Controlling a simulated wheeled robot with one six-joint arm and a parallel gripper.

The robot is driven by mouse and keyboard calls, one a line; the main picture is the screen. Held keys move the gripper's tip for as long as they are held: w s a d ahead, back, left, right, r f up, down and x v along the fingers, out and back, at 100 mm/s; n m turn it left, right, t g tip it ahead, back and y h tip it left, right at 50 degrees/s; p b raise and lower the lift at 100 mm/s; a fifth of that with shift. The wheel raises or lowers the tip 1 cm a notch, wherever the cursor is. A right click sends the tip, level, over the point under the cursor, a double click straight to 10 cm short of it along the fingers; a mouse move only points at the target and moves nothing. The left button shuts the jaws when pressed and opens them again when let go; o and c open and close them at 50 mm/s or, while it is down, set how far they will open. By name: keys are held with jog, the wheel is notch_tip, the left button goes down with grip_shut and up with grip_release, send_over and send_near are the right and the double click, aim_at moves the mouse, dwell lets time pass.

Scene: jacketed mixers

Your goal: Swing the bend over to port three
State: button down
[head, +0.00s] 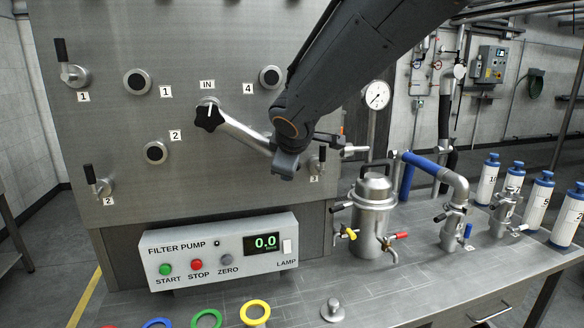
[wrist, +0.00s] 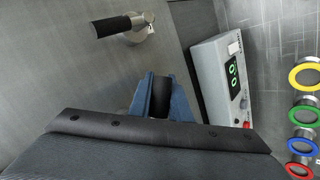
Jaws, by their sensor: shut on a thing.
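The bend (head: 243,132) is a bare metal tube. It runs from the black star knob (head: 208,116) at the port marked IN down and right along the steel panel. Its far end is hidden behind my gripper (head: 285,164), which is shut on it. In the wrist view my gripper's blue fingers (wrist: 160,101) close around a dark piece (wrist: 161,96). Port three itself does not show, and I cannot tell whether the bend's end meets it. Port 1 (head: 138,81), port 2 (head: 156,153) and port 4 (head: 270,77) are uncovered.
A valve with a black handle, marked 3 (head: 321,158), sits close right of my gripper; a black-handled valve (wrist: 124,24) shows in the wrist view. The filter pump box (head: 218,251) stands below. A steel vessel (head: 373,215) and pressure gauge (head: 376,95) stand to the right.

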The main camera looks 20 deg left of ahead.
aim_at(263, 146)
jog(key=c, duration=1.6)
grip_release()
jog(key=shift+c, duration=0.2)
jog(key=shift+r, duration=0.1)
jog(key=v, duration=0.7)
jog(key=shift+s+d+r+b, duration=0.15)
jog(key=shift+s+b, duration=0.1)
jog(key=shift+b, duration=0.2)
